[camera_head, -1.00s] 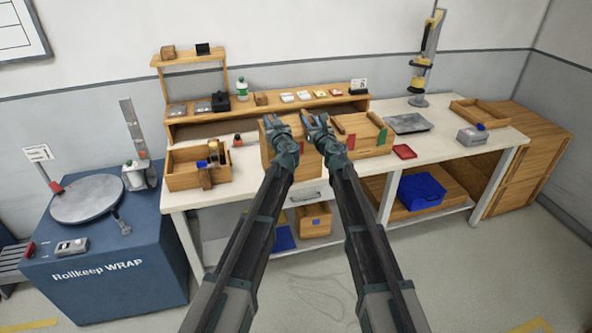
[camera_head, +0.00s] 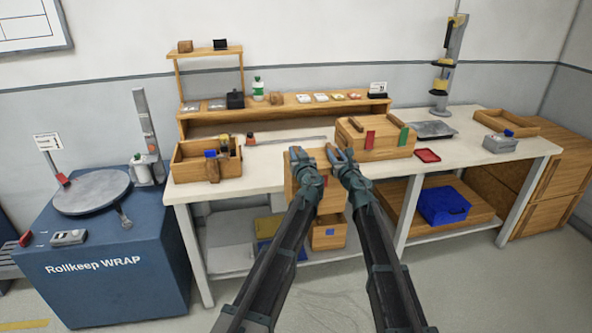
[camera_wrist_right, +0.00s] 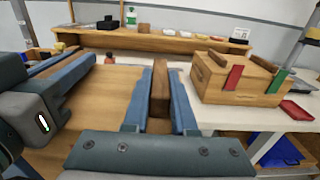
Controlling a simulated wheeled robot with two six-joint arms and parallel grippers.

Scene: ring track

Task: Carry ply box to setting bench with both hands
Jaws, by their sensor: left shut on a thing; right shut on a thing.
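The ply box (camera_head: 331,198), a light wooden box, hangs from my two grippers in front of the bench, partly hidden by my arms. My left gripper (camera_head: 300,154) is shut on its top on the left. My right gripper (camera_head: 339,154) is shut on it on the right; in the right wrist view a brown wooden handle (camera_wrist_right: 160,92) lies between its fingers, with the box's flat lid (camera_wrist_right: 103,95) beside it. The white-topped bench (camera_head: 270,171) is behind the box. The box overlaps the bench's front edge in the head view; contact cannot be told.
A second wooden box (camera_head: 372,143) with red and green tags stands on the bench to the right, beside a red tray (camera_head: 427,155). An open wooden caddy (camera_head: 226,168) stands at the left. The benchtop between is mostly clear. A blue wrapping machine (camera_head: 110,270) is at far left.

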